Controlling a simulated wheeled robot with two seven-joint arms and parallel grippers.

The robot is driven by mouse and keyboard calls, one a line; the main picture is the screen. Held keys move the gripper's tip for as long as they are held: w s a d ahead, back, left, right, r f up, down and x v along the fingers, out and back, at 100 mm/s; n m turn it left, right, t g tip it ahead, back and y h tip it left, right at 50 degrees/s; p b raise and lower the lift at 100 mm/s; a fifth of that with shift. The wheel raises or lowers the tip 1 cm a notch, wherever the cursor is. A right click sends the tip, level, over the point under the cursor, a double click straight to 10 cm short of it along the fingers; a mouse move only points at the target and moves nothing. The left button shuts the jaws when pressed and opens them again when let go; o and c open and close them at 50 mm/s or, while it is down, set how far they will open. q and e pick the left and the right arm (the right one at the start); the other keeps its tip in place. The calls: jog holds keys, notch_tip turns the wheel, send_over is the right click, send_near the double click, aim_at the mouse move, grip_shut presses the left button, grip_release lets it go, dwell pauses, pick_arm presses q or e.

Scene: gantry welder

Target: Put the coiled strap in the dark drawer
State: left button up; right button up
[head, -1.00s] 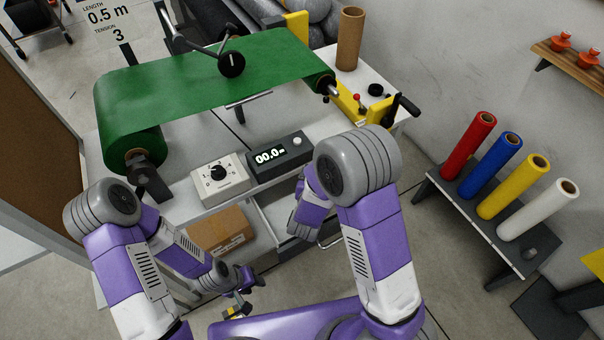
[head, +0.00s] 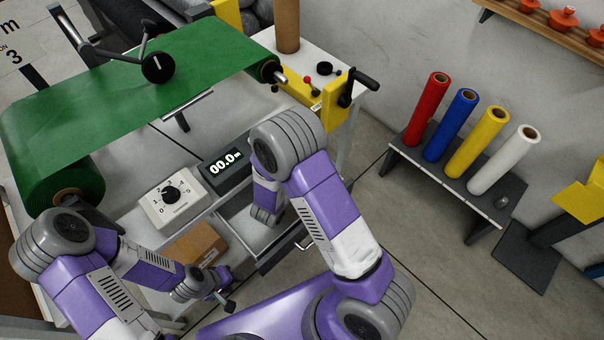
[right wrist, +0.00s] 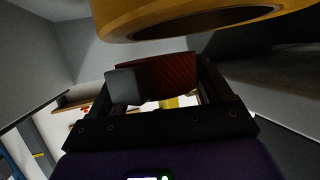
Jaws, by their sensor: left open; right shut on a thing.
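In the right wrist view, my right gripper (right wrist: 165,90) is shut on a dark red, ribbed piece, which looks like the coiled strap (right wrist: 172,72). Only part of it shows between the fingers. In the head view, my right forearm reaches over the bench's pulled-out drawer (head: 285,249), which has a dark front and a grey inside. The right fingers and the strap are hidden there. My left gripper (head: 226,290) is open and empty, low in front of the bench, near a cardboard box.
A yellow ring-shaped roll (right wrist: 200,15) is close above the right fingers. The cardboard box (head: 196,247) sits left of the drawer. A dial box (head: 172,197) and a display (head: 225,163) stand on the bench. A rack (head: 455,185) of coloured rolls stands right, with floor between.

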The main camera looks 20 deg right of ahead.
notch_tip(320, 180, down, 2)
jog(key=o, duration=0.8)
jog(key=shift+s, duration=0.1)
jog(key=shift+c, duration=0.2)
jog(key=o, duration=0.3)
jog(key=shift+o, duration=0.2)
jog(key=p+v, duration=0.2)
jog(key=v, duration=1)
jog(key=shift+p, duration=0.3)
jog(key=shift+r, duration=0.15)
